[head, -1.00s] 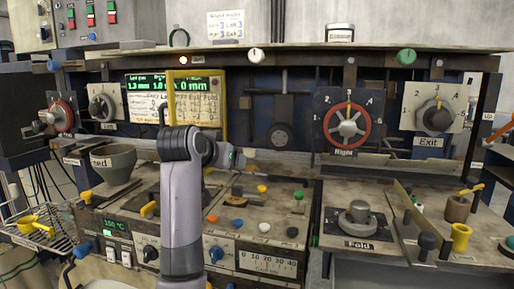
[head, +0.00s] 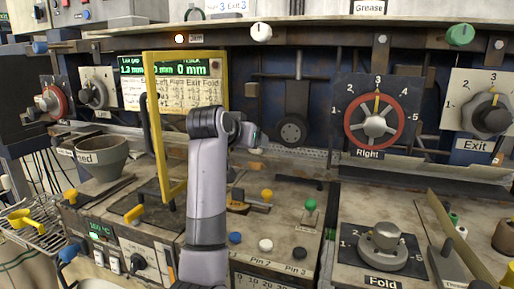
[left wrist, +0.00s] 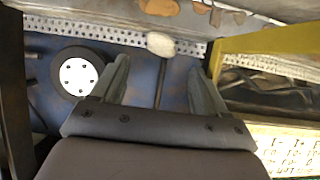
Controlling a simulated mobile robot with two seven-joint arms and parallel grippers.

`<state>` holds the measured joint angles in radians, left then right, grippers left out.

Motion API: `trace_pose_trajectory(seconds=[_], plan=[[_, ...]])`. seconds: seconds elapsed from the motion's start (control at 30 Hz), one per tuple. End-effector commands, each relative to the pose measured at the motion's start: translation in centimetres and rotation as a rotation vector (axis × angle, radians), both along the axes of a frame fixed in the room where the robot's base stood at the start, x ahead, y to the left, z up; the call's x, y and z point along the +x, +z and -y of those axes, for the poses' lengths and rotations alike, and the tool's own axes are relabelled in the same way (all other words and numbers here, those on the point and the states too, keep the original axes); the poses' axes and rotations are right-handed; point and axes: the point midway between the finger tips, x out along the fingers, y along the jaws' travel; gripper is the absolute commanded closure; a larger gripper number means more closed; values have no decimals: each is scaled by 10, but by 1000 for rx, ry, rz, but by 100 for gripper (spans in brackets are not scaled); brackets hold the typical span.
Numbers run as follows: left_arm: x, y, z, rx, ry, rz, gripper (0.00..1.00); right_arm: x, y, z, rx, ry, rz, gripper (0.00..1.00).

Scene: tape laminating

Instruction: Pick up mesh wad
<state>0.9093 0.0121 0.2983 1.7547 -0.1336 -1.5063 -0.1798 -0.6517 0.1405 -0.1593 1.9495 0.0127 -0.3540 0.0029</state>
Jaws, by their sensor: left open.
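A small pale, rounded wad (left wrist: 161,44), which looks like the mesh wad, lies by a perforated metal strip in the left wrist view. It shows beyond and between the fingertips of my left gripper (left wrist: 160,72). The two fingers are spread apart with nothing between them. In the head view my left arm rises from the bottom centre, and its gripper (head: 254,138) points away toward the back of the bench. The fingers are mostly hidden there, and I cannot clearly make out the wad in that view. My right gripper is not in view.
A yellow frame (head: 152,120) stands close left of my arm; it shows at right in the wrist view (left wrist: 270,40). A black wheel (head: 291,132) is on the back panel. Knobs, a Fold dial (head: 383,247) and a grey funnel (head: 100,157) crowd the bench.

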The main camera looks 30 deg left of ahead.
Motion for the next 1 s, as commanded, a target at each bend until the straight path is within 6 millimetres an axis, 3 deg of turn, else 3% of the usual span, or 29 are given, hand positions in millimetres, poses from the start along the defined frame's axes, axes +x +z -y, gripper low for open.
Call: trace_pose_trajectory(seconds=[0.3,0.67,0.87,1.0], plan=[[34,-18,-8,0,-1,-3,26,0,11,0,0,0,-1,41],[40,-22,-9,0,0,0,26,0,11,0,1,-1,0,41],[40,-22,-9,0,0,0,85,0,11,0,1,-1,0,41],[40,-22,-9,0,0,0,87,0,12,0,1,-1,1,41]])
